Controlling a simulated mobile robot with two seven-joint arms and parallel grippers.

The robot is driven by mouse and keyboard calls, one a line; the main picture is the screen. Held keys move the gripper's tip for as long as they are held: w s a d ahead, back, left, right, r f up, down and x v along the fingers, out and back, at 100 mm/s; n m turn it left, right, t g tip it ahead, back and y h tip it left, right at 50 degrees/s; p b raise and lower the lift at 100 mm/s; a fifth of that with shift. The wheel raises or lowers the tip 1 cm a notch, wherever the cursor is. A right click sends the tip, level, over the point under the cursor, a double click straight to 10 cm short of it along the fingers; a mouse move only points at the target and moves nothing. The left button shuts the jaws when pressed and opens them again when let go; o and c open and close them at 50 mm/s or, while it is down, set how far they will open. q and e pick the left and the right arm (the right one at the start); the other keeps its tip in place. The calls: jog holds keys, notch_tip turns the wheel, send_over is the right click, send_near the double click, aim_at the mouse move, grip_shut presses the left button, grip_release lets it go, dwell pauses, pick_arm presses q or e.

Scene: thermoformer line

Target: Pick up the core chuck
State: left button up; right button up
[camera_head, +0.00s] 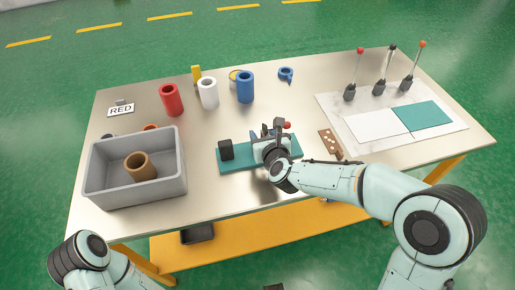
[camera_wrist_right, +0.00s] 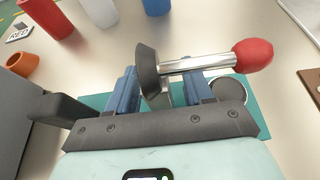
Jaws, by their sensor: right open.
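A part with a dark flange, a chrome shaft and a red ball end, which I take to be the core chuck (camera_wrist_right: 190,65), is at my right gripper in the right wrist view. In the head view its red end (camera_head: 287,125) shows above the teal mat (camera_head: 208,168). My right gripper (camera_wrist_right: 168,90) is open, its blue fingers on either side of the dark flange. I cannot tell whether they touch it. The part's lower end is hidden by the gripper. A black block (camera_head: 226,149) stands on the mat's left end. My left gripper is out of view.
A grey bin (camera_head: 178,187) with a brown tube (camera_head: 139,165) stands at left. Red (camera_head: 171,99), white (camera_head: 208,93) and blue (camera_head: 245,87) tubes stand behind. Three upright levers (camera_head: 385,65) stand on a pale board (camera_head: 345,110) at right. A brown perforated plate (camera_head: 329,143) lies beside the mat.

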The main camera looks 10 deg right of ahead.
jog(key=shift+c, duration=0.3)
grip_shut()
jog(key=shift+w, duration=0.1)
jog(key=shift+r, duration=0.1)
